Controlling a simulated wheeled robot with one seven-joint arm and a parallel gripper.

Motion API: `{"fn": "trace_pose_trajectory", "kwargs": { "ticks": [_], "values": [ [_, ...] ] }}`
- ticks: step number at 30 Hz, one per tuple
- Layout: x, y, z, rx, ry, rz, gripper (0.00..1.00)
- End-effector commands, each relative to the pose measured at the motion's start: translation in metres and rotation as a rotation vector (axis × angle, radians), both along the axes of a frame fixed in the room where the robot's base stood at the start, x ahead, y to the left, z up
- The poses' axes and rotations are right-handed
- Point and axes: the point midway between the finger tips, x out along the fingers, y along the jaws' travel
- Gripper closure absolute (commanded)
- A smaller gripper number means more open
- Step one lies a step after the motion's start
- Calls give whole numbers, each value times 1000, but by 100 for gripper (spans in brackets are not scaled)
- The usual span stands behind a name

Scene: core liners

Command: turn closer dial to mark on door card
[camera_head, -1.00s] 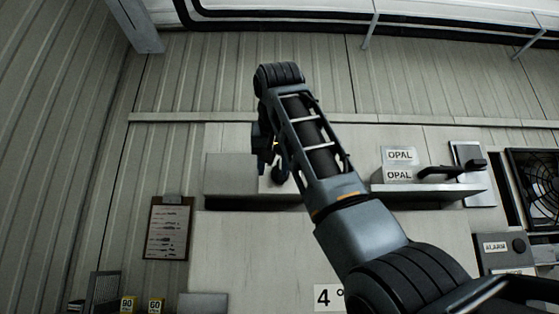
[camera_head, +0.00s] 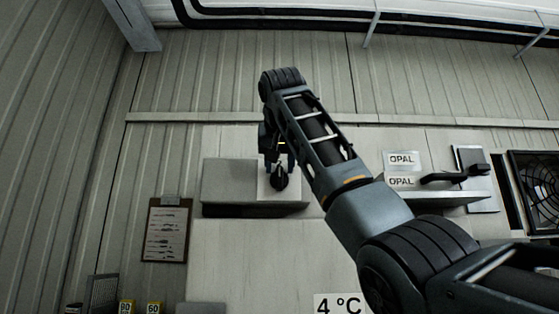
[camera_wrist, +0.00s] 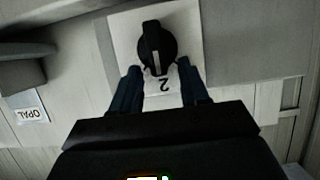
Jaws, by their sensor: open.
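The closer dial (camera_head: 279,180) is a black knob on a pale square plate, on the grey box (camera_head: 228,184) above the door. In the wrist view the dial (camera_wrist: 157,42) has a pale pointer line toward my gripper, beside an upside-down "2". My gripper (camera_head: 277,160) is open; in the wrist view its fingers (camera_wrist: 158,75) lie apart at the dial's near side, with nothing between them that I can see gripped. Whether they touch the dial cannot be told. A clipboard card (camera_head: 166,229) with small print hangs at the left; its marks are too small to read.
A grey ledge with OPAL labels (camera_head: 401,159) and a black lever (camera_head: 455,175) is at the right. A fan (camera_head: 537,185) is beyond it. A "4 °C" sign (camera_head: 339,304) is on the door below. Small yellow tags (camera_head: 153,308) stand lower left.

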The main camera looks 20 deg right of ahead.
Motion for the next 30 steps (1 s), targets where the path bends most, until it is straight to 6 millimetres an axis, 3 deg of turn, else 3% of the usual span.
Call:
{"fn": "trace_pose_trajectory", "kwargs": {
  "ticks": [8, 22, 30],
  "values": [
    [1, -1, -1, 0, 0, 0, 56],
    [1, -1, -1, 0, 0, 0, 100],
    [1, 0, -1, -8, 2, -1, 100]
  ]
}}
